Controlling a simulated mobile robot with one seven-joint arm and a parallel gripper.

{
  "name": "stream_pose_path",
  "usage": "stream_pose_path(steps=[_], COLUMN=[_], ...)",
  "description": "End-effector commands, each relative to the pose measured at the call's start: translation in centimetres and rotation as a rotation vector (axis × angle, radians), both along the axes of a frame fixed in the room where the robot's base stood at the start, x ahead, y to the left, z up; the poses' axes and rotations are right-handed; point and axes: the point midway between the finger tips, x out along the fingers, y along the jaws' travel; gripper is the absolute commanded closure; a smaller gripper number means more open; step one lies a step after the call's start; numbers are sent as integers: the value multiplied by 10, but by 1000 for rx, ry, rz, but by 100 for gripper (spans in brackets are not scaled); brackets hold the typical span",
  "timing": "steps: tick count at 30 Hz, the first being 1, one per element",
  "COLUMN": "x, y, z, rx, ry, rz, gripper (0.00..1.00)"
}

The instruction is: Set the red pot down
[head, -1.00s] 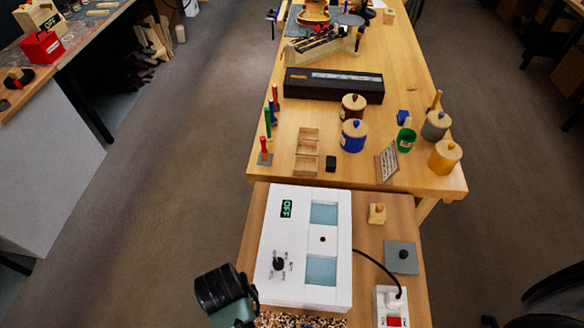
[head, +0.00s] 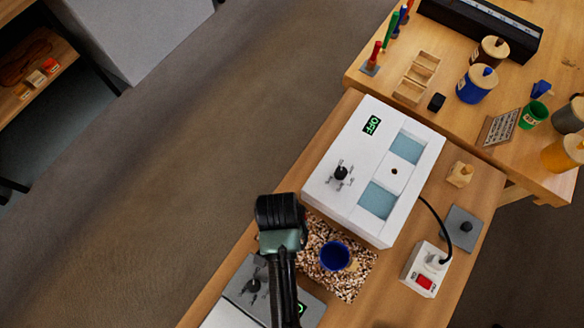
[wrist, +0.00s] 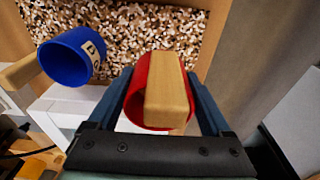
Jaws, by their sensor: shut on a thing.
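My gripper (wrist: 158,88) is shut on the red pot (wrist: 136,95), which shows between the two dark blue fingers in the wrist view. The pot's pale wooden handle (wrist: 168,92) covers part of it. A blue pot (wrist: 70,58) with a letter label is to the left in the wrist view. In the head view the blue pot (head: 334,257) is at the bed of speckled brown and white granules (head: 345,285). The red pot is hidden in the head view, where my arm is in front. I cannot tell whether the red pot touches anything beneath it.
A white box with an OFF display (head: 385,165) stands just beyond the granules. A socket with a red switch (head: 425,270) and cable is to the right. A grey plate with a knob (head: 463,228) and a small wooden block (head: 460,174) lie further right.

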Motion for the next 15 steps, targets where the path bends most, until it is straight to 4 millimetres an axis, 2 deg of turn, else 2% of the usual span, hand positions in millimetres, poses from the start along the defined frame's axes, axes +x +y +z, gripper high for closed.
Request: stream_pose_path(steps=[12, 15], x=[1, 1], y=[0, 0], z=[-49, -55], rx=[0, 0], ry=[-1, -1], rz=[1, 1], gripper=[73, 73])
